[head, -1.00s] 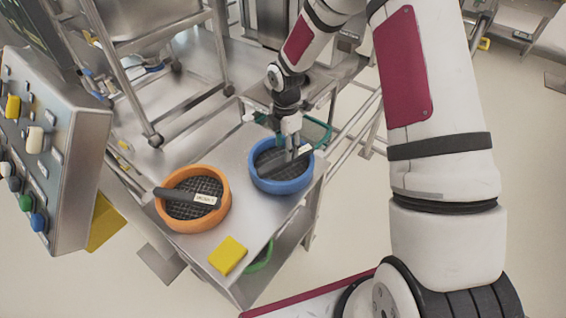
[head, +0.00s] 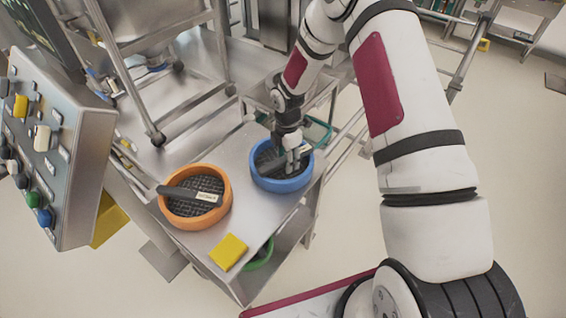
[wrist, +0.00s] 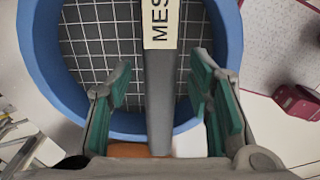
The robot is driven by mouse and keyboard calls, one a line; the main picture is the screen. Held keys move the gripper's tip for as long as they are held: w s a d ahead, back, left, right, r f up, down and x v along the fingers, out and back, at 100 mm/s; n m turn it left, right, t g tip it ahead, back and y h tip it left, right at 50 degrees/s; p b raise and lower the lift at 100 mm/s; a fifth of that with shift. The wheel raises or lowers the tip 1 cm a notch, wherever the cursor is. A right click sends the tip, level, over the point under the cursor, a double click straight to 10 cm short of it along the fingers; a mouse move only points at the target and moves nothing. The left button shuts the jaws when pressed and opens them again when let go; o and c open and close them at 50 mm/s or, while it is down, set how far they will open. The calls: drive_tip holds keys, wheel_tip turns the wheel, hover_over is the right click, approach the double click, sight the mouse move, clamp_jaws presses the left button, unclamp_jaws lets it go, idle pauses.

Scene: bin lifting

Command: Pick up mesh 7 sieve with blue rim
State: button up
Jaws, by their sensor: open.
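The blue-rimmed sieve (head: 282,184) sits on the steel cart top, right of the orange sieve. In the wrist view its blue rim (wrist: 228,40) surrounds a dark mesh (wrist: 105,50). A dark bar (wrist: 159,90) crosses it, with a label (wrist: 160,22) reading "MES"; the number is out of view. My gripper (head: 294,160) is over the blue sieve. In the wrist view my gripper (wrist: 160,88) is open, with its green-padded fingers on either side of the bar and apart from it.
An orange-rimmed sieve (head: 215,215) with its own labelled bar stands to the left on the cart top (head: 225,150). A yellow block (head: 228,252) lies at the front edge. A green-rimmed item (head: 260,258) is on the shelf below. A control panel (head: 62,150) stands at left.

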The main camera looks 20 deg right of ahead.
drive_tip(key=shift+f, duration=0.25)
idle(0.4)
clamp_jaws()
